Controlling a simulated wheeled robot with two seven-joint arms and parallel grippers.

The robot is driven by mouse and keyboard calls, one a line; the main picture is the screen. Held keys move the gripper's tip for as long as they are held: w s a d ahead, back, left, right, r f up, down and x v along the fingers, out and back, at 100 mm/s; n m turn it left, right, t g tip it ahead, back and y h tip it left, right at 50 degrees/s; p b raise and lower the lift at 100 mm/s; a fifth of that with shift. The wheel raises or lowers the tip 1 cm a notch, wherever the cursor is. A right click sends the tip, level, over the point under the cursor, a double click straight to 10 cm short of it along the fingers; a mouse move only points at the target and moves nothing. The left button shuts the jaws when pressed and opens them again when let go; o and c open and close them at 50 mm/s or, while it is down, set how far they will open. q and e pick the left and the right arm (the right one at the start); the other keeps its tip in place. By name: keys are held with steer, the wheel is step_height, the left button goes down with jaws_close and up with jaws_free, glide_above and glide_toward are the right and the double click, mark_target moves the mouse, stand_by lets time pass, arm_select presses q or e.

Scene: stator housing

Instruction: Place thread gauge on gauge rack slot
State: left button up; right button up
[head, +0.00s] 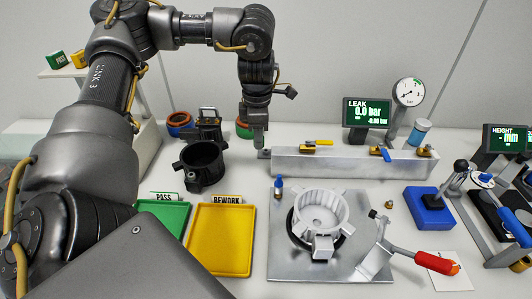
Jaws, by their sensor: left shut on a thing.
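My left gripper (259,139) points down at the back of the table, just behind the left end of a long grey metal bar. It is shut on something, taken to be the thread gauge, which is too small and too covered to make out. A green ring (243,131) shows just left of the gripper; I cannot tell whether they touch. A dark stand (209,124) stands further left and may be the gauge rack; its slots are not clear. My right gripper is not in view.
A black housing (203,165) stands in front of the dark stand. The grey bar (350,163) carries yellow and blue valves. A pale stator housing (320,212) sits on a metal plate (285,265). Green (172,216) and yellow (222,240) trays lie left of the plate.

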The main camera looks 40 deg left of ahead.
arm_select(q)
steer(key=shift+s+a+m, duration=0.1)
steer(key=shift+a+m, duration=0.3)
steer(key=shift+m, duration=0.7)
steer(key=w+a+f, duration=0.2)
steer(key=w+f, duration=0.1)
steer(key=w, duration=0.1)
steer(key=w+a+f, duration=0.2)
steer(key=w+f, duration=0.1)
steer(key=w, duration=0.1)
steer(key=w+a+f+p, duration=0.1)
steer(key=w+a+f, duration=0.1)
steer(key=w+f, duration=0.1)
steer(key=shift+w+a+f, duration=0.2)
steer(key=shift+w+a, duration=0.1)
steer(key=shift+w, duration=0.1)
steer(key=shift+w+a+f, duration=0.1)
steer(key=shift+w+f, duration=0.15)
steer(key=shift+f, duration=0.05)
step_height(320, 180, down, 2)
steer(key=shift+f+p, duration=0.1)
steer(key=shift+p, duration=0.55)
steer(key=shift+f, duration=0.45)
